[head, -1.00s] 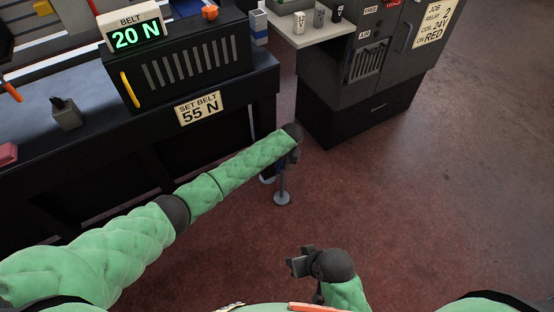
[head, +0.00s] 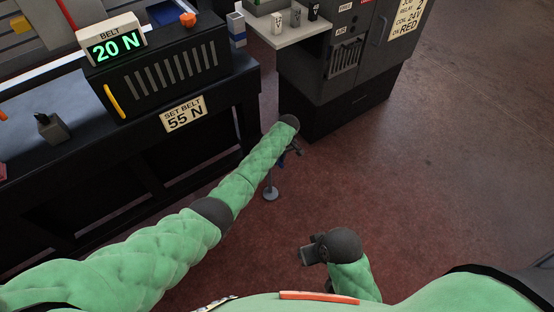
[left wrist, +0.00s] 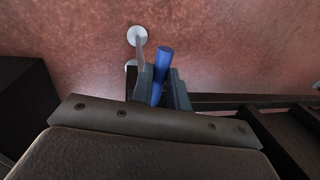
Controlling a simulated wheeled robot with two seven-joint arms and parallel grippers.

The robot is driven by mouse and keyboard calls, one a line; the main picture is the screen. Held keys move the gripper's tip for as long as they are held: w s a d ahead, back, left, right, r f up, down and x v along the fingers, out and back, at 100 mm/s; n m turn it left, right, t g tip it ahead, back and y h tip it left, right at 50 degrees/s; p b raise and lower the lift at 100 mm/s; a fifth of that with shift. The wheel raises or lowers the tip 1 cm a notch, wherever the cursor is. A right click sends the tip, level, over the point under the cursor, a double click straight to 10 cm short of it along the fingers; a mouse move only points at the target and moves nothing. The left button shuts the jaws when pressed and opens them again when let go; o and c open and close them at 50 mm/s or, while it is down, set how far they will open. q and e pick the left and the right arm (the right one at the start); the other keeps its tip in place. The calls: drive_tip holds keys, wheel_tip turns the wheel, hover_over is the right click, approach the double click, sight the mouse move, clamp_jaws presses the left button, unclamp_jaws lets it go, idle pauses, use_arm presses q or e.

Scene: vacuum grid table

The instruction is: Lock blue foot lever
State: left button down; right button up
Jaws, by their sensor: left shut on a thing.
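The blue foot lever (left wrist: 164,62) shows in the left wrist view as a slim blue bar between the two fingers of my left gripper (left wrist: 161,84). The gripper is shut on it. In the head view my left gripper (head: 294,147) is low beside the black bench, mostly hidden by my own forearm; only a small blue bit of the lever (head: 281,162) shows. Close by is a grey post with a round foot on the floor (head: 271,194), also in the left wrist view (left wrist: 137,36). My right gripper (head: 309,255) is low at the front, away from the lever; its finger gap is unclear.
The black bench (head: 190,160) stands at left with a belt display (head: 115,50) reading 20 N and a sign (head: 184,114) reading SET BELT 55 N. A dark cabinet (head: 335,85) with a pale shelf (head: 290,32) is behind. The floor at right is clear.

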use_arm(q)
drive_tip(key=shift+w+d+r+n, duration=0.1)
drive_tip(key=shift+w+d+n, duration=0.1)
drive_tip(key=shift+n, duration=0.1)
drive_tip(key=c, duration=1.3)
unclamp_jaws()
drive_tip(key=shift+c, duration=0.2)
wheel_tip(320, 180, up, 8)
drive_tip(key=d, duration=0.1)
drive_tip(key=shift+w+f, duration=0.25)
drive_tip(key=shift+w, duration=0.15)
drive_tip(key=shift+d, duration=0.1)
